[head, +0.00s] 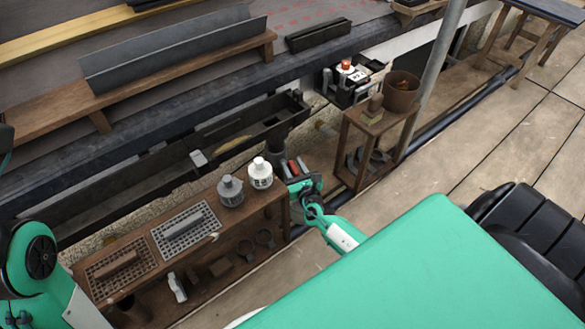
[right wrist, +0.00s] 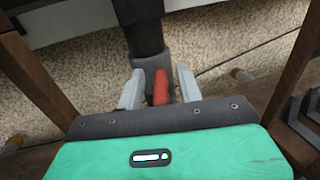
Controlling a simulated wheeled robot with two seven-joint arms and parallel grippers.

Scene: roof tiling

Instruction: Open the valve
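The valve's red lever (right wrist: 161,88) stands upright on a grey fitting (right wrist: 150,64) of a dark downpipe (right wrist: 143,32) in the right wrist view. The lever also shows small in the head view (head: 293,167). My right gripper (right wrist: 160,74) is open, with one grey finger on each side of the lever. Gaps show between the lever and both fingers, the one on the right being narrower. In the head view the right gripper (head: 297,170) is just past the right end of a low wooden bench. Only links of my left arm show at the left edge; its gripper is out of view.
The bench (head: 283,225) with two bottles (head: 245,182), floats and a lower shelf stands left of my right gripper. A wooden stand (head: 345,140) with a bucket (head: 401,91) is on its right. The gutter (head: 250,130) runs behind. Open floor (head: 475,135) lies at the right.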

